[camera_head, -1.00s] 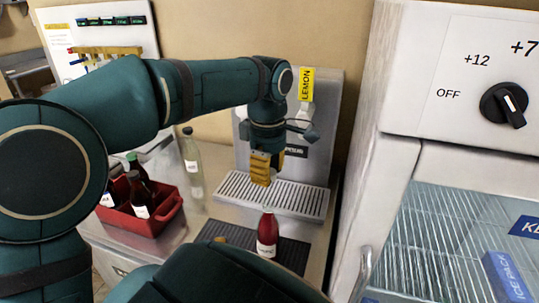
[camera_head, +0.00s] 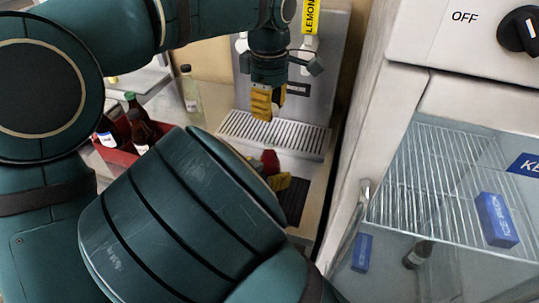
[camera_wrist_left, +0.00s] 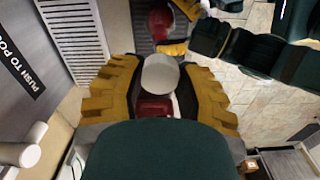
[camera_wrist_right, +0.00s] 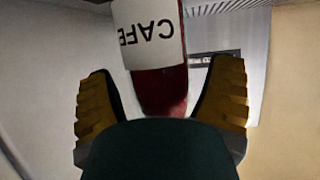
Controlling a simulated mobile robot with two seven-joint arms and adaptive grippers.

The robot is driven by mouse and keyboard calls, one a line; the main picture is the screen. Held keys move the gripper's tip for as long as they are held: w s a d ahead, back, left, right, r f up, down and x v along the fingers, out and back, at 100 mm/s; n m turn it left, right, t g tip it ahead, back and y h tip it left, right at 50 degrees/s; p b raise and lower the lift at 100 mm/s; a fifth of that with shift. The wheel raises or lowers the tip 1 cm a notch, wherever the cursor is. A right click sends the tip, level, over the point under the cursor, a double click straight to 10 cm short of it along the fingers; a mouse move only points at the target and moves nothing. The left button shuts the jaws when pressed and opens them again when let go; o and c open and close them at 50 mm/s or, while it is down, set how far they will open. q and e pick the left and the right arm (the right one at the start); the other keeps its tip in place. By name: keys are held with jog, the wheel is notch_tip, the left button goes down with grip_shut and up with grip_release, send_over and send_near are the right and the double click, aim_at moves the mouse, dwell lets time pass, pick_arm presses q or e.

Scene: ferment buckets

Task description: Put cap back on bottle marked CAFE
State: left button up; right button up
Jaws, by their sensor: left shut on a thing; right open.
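The bottle marked CAFE (camera_wrist_right: 152,40), dark red with a white label, stands upright on the dark mat before the dispenser. Its red upper part (camera_head: 270,160) shows in the head view, and it is at the top of the left wrist view (camera_wrist_left: 160,20). My left gripper (camera_head: 262,104) is above and slightly left of the bottle. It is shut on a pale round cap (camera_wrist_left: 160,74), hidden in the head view. My right gripper (camera_head: 270,173) is open, low at the bottle, its fingers on either side in the right wrist view. My right arm hides the lower bottle.
A red crate (camera_head: 122,158) with dark bottles stands at left. A clear bottle (camera_head: 190,90) stands behind it. The dispenser with a LEMON tag (camera_head: 311,16) and a slatted drip tray (camera_head: 300,137) are behind. A glass-topped cooler (camera_head: 450,190) bounds the right side.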

jog(key=shift+w+d+f, duration=0.15)
jog(key=shift+w+d, duration=0.1)
jog(key=shift+w, duration=0.15)
jog(key=c, duration=1.1)
pick_arm(q)
jog(key=shift+s+f, duration=0.1)
jog(key=shift+f, duration=2.35)
jog(key=shift+f, duration=0.1)
jog(key=shift+f, duration=0.8)
jog(key=shift+f, duration=0.55)
